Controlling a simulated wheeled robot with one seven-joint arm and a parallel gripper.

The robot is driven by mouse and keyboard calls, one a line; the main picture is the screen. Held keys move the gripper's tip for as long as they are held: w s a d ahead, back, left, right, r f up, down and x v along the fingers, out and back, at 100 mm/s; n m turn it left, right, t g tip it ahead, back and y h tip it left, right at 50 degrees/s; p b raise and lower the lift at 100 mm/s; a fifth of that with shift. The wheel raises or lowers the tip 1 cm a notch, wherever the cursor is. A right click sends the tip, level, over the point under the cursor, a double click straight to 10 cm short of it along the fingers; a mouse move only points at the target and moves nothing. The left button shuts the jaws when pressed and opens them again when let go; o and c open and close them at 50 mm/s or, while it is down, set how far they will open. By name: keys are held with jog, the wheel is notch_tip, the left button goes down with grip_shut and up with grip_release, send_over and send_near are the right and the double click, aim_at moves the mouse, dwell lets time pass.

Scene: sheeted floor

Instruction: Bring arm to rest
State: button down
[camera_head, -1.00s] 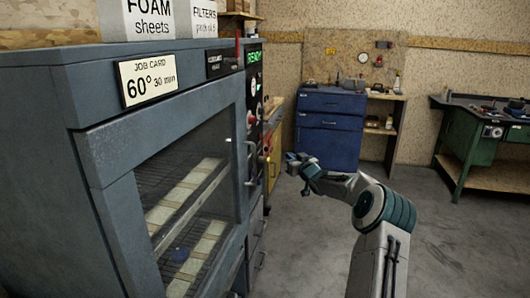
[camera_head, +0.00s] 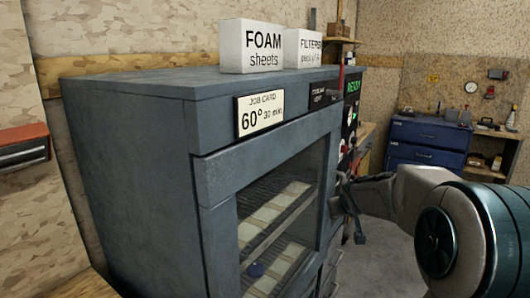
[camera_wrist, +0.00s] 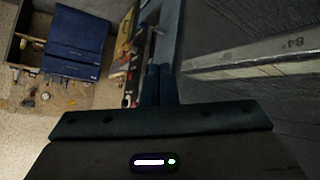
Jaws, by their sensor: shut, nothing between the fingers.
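My arm reaches in from the right of the head view, and my gripper (camera_head: 352,232) is at its far end, hanging beside the front of the grey oven (camera_head: 130,160). In the wrist view my gripper (camera_wrist: 160,84) shows two dark fingers side by side, closed, with nothing seen between them. I cannot tell how near the fingers are to the oven front.
A FOAM sheets box (camera_head: 250,46) and a FILTERS box (camera_head: 302,48) stand on the oven. A job card (camera_head: 259,113) reads 60° 30 min. A blue cabinet (camera_head: 428,140) stands at the back right. A red-and-grey box (camera_head: 22,148) is at far left.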

jog(key=s+a+g+p, duration=0.1)
jog(key=s+a+g, duration=0.1)
jog(key=s, duration=0.9)
jog(key=s+a+f+m+g+y, duration=0.1)
jog(key=s+a+g, duration=0.1)
jog(key=s, duration=1)
jog(key=s+a+f+g+p, duration=0.1)
jog(key=s+a, duration=0.3)
jog(key=s, duration=0.8)
jog(key=shift+g+y+p, duration=0.35)
jog(key=shift+g+y, duration=0.05)
jog(key=shift+g, duration=0.5)
